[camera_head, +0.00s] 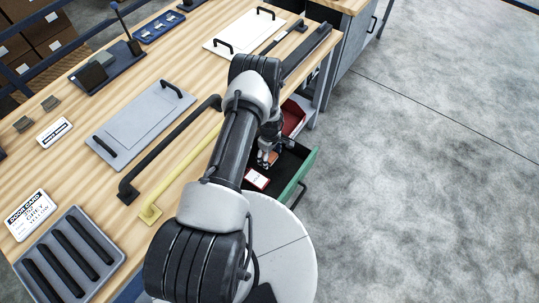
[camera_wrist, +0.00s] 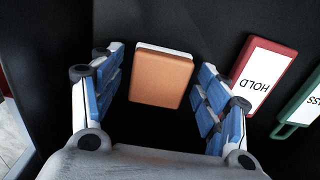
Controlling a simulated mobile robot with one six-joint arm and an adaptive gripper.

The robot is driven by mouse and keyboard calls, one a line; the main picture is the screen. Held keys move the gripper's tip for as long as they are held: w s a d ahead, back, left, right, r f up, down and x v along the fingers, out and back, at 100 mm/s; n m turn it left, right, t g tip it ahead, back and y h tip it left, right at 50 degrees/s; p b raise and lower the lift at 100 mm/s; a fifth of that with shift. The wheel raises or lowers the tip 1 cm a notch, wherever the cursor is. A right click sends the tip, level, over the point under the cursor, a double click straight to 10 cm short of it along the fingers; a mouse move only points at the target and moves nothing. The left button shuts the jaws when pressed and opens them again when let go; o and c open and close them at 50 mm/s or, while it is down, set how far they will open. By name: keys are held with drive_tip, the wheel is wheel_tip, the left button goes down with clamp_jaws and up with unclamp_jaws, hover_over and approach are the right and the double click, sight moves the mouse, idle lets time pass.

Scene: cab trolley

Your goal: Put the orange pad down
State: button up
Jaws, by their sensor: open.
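The orange pad (camera_wrist: 161,77) lies on the black floor of an open drawer in the wrist view, with a pale edge along its far side. My gripper (camera_wrist: 160,95) is open, with one blue-padded finger on each side of the pad and a visible gap to both. In the head view my gripper (camera_head: 267,158) reaches down into the green-fronted drawer (camera_head: 303,177), and the pad (camera_head: 272,158) shows only as a small orange patch by the fingers.
A red HOLD tag (camera_wrist: 262,75) lies right of my right finger, with a green tag (camera_wrist: 302,105) beyond it. A red drawer (camera_head: 293,118) stands open beside the green one. The wooden bench (camera_head: 75,190) holds plates, handles and a slotted tray (camera_head: 68,258).

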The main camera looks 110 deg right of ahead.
wheel_tip(320, 180, up, 12)
drive_tip(key=p, duration=0.3)
drive_tip(key=shift+r, duration=0.15)
idle(0.5)
